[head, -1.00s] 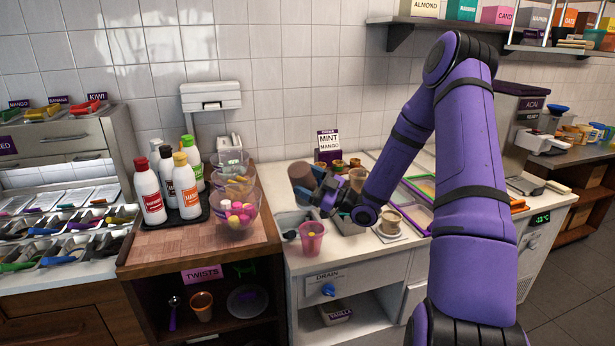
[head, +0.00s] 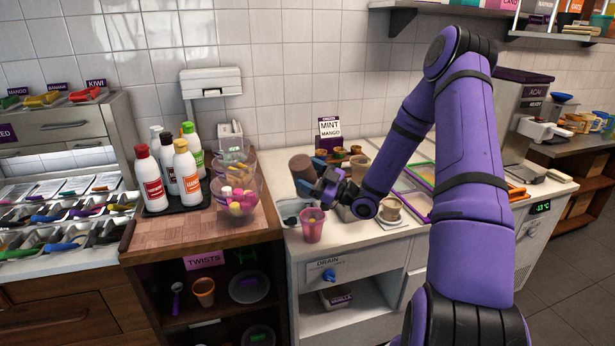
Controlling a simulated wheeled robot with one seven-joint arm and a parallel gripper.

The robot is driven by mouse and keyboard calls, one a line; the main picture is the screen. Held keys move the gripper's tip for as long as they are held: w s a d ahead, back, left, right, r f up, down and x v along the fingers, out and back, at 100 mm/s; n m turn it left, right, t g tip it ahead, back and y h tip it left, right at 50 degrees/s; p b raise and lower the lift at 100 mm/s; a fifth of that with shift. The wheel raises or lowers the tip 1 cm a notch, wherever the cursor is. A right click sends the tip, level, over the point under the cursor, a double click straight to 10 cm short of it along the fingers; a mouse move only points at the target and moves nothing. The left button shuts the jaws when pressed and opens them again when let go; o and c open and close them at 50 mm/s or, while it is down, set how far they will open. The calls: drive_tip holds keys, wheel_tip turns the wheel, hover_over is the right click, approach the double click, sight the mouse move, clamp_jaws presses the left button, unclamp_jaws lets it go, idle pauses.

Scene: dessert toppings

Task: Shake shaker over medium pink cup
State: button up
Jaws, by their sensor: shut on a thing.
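A pink translucent cup (head: 312,228) stands upright on the white counter, near its front left edge. My gripper (head: 309,187) is just above and behind this cup, at the end of my purple arm. It is shut on a brown cylindrical shaker (head: 301,164), which leans to the upper left beyond the fingers. The fingers and the shaker's lower end are small and partly hidden by the wrist, so its exact tilt is hard to tell.
A grey-rimmed sink or tray (head: 290,209) lies left of the cup. A beige cup on a small stand (head: 390,208) is to the right. Clear bowls (head: 237,196) and sauce bottles (head: 188,180) stand on the wooden counter at left. A mint and mango sign (head: 330,127) stands behind.

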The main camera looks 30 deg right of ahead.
sight(308, 157)
drive_tip(key=shift+r, duration=0.1)
drive_tip(key=shift+r, duration=3.7)
wheel_tip(308, 157, down, 8)
drive_tip(key=shift+f, duration=0.1)
drive_tip(key=shift+r, duration=4.1)
wheel_tip(308, 157, down, 8)
